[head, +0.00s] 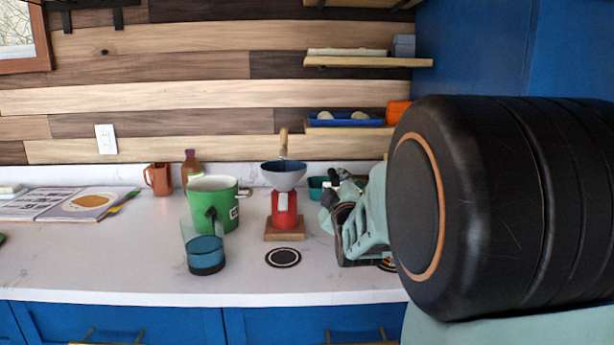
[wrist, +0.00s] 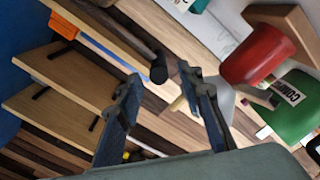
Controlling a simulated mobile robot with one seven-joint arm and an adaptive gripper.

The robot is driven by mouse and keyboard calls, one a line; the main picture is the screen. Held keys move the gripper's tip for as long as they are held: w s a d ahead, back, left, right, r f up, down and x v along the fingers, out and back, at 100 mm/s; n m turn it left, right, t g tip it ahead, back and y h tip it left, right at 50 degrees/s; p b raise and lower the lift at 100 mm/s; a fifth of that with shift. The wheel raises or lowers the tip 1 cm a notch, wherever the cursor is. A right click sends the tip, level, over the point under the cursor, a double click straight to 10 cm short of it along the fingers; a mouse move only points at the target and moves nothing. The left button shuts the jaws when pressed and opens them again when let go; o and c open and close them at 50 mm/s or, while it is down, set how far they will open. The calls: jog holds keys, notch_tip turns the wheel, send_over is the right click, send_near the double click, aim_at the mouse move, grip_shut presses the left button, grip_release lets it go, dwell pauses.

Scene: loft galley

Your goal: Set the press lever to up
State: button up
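A dark bar with a black rounded end (wrist: 158,71), which looks like the press lever, shows in the wrist view. It runs in from the top left and its end appears between my fingertips. My gripper (wrist: 160,79) is open, with its two fingers apart on either side of that end. I cannot tell whether either finger touches it. In the head view my gripper (head: 335,196) is at the right of the counter, mostly covered by my own arm. The press body is not clearly visible there; my arm blocks that area.
A red grinder-like device (head: 284,212) with a grey funnel stands left of my gripper. A teal cup (head: 317,188) is close by. Shelves (head: 368,62) hang behind.

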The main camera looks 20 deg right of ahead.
aim_at(331, 171)
jog(key=shift+w+d, duration=0.1)
jog(key=shift+d, duration=0.05)
jog(key=x, duration=1)
jog(key=shift+w+f, duration=0.1)
jog(key=shift+w, duration=0.15)
jog(key=shift+c, duration=0.3)
grip_shut()
